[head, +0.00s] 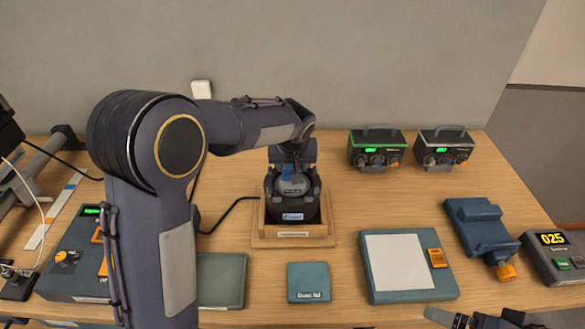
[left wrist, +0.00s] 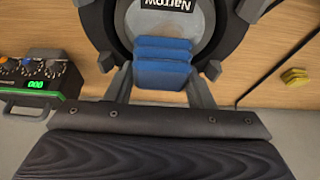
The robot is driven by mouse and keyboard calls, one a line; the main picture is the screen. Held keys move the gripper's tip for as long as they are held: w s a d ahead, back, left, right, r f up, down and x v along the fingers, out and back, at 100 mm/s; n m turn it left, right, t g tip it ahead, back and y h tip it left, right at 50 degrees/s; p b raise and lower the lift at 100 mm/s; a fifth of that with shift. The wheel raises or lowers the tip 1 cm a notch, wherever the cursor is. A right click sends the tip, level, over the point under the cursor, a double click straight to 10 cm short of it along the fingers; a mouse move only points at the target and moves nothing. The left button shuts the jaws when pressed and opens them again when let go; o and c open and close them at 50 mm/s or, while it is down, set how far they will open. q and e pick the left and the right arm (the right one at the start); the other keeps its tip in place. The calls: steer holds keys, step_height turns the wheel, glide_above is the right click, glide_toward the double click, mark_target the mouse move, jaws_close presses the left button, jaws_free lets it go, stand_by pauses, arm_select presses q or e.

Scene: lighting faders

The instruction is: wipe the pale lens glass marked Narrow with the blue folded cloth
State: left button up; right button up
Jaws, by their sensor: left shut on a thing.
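The pale lens glass (left wrist: 175,22), marked Narrow, is a round disc inside the dark ring of a black lamp (head: 292,208) on a wooden base. My left gripper (head: 292,163) is above the lamp, pointing down.
A small teal pad (head: 309,282) lies in front of the lamp, with a teal board with a pale panel (head: 400,262) to its right. Two boxes with green displays (head: 376,150) stand behind. A blue cradle (head: 478,228) is at right. A black cable runs left from the lamp.

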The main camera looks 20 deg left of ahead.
mark_target(293, 187)
arm_select(q)
steer(key=shift+w+a+r, duration=0.15)
steer(key=shift+w+a, duration=0.05)
steer(key=shift+w, duration=0.15)
steer(key=shift+w+r, duration=0.1)
steer(key=shift+r, duration=0.05)
arm_select(e)
steer(key=shift+s+d+r, duration=0.1)
steer(key=shift+s, duration=0.3)
arm_select(q)
steer(key=shift+a, duration=0.1)
steer(key=shift+s+d+f+b, duration=0.2)
steer(key=shift+s+b, duration=0.2)
steer(key=shift+b, duration=0.2)
steer(key=shift+s+d, duration=0.1)
steer(key=shift+s, duration=0.2)
steer(key=shift+s+d, duration=0.15)
steer(key=shift+s, duration=0.35)
steer(key=shift+s+d+f+b, duration=0.15)
steer(key=shift+s+d+b, duration=0.1)
steer(key=shift+s+b, duration=0.45)
steer(key=shift+s+d+b, duration=0.25)
steer(key=shift+s+b, duration=0.1)
steer(key=shift+s, duration=0.45)
arm_select(e)
steer(key=f, duration=0.3)
steer(key=shift+w+f, duration=0.15)
steer(key=shift+w, duration=0.25)
